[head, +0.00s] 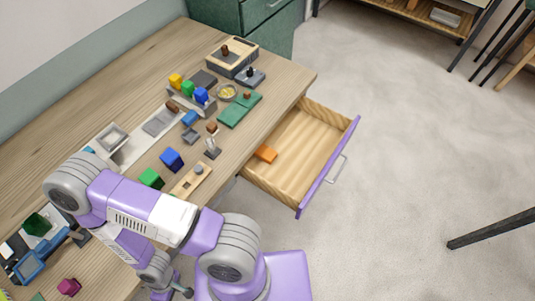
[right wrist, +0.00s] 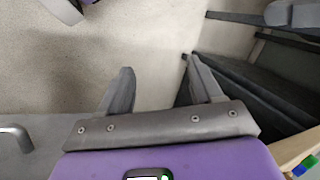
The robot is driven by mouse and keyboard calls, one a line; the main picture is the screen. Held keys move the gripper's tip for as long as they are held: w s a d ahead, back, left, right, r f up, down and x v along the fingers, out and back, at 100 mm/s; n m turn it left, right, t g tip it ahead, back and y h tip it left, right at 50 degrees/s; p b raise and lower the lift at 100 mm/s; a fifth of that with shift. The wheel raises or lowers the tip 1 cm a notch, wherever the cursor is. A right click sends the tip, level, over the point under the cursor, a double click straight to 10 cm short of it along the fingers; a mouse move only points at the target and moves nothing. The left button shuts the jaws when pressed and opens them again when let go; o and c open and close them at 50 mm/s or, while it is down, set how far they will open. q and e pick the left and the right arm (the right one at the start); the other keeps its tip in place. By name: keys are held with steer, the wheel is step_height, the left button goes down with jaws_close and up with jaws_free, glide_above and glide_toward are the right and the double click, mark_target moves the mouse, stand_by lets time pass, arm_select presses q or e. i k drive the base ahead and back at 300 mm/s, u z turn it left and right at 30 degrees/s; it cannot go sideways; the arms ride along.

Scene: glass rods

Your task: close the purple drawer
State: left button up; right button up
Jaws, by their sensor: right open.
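The purple drawer (head: 328,168) stands pulled out from the right side of the wooden table in the head view. Its front is purple with a pale bar handle (head: 337,167), and its inside is light wood. An orange block (head: 266,153) lies inside near the table end. My right gripper (right wrist: 159,65) is open and empty in the right wrist view, its two fingers apart over pale floor. The right gripper does not show in the head view. A purple and grey arm of mine crosses the table there, but no left gripper fingers can be made out.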

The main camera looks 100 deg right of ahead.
mark_target(309, 139)
steer(key=z, duration=0.85)
steer(key=k, duration=0.8)
steer(key=z, duration=2.45)
steer(key=k, duration=0.65)
steer(key=u, duration=0.4)
steer(key=i, duration=1.15)
steer(key=z, duration=0.3)
